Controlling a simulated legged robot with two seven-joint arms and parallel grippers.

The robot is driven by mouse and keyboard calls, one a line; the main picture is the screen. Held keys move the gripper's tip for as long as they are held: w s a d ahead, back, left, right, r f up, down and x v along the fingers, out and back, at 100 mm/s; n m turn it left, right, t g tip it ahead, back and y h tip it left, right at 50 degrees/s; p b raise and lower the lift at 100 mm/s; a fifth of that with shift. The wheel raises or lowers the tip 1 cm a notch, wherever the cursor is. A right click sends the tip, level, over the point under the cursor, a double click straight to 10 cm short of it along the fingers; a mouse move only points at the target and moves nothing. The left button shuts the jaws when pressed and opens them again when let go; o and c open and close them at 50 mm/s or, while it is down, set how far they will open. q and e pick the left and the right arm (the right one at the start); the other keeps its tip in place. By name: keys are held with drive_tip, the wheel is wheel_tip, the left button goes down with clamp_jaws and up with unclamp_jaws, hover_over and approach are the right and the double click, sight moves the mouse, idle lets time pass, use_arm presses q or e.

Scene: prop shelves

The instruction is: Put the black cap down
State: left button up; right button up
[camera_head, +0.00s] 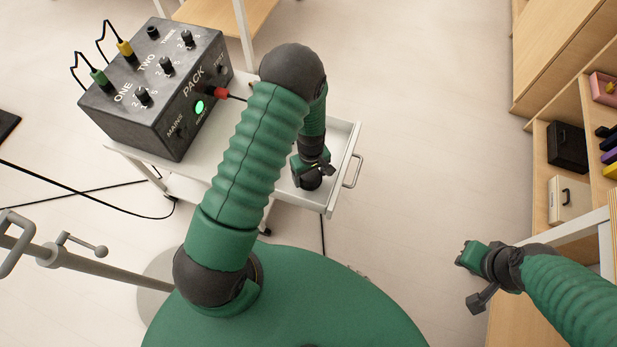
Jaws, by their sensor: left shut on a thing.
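My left gripper (312,170) is over the white cart's open drawer, right of the black box. It is shut on a dark round thing (311,183) that looks like the black cap. The fingers and wrist partly hide it, and I cannot tell whether it touches the drawer floor. The white drawer (342,160) is pulled out, with a metal handle at its right end. My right gripper (472,255) is over the floor at the lower right, apart from everything; its jaw gap is unclear.
The black control box (160,85) with knobs, green and yellow plugs and a red plug (221,92) stands on the cart. A grey stand (70,258) is at the left. Wooden shelves (548,170) line the right. Floor between is clear.

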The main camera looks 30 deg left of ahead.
use_arm(q)
wheel_tip(320, 180, down, 2)
drive_tip(key=o, duration=1.6)
drive_tip(key=shift+c, duration=0.2)
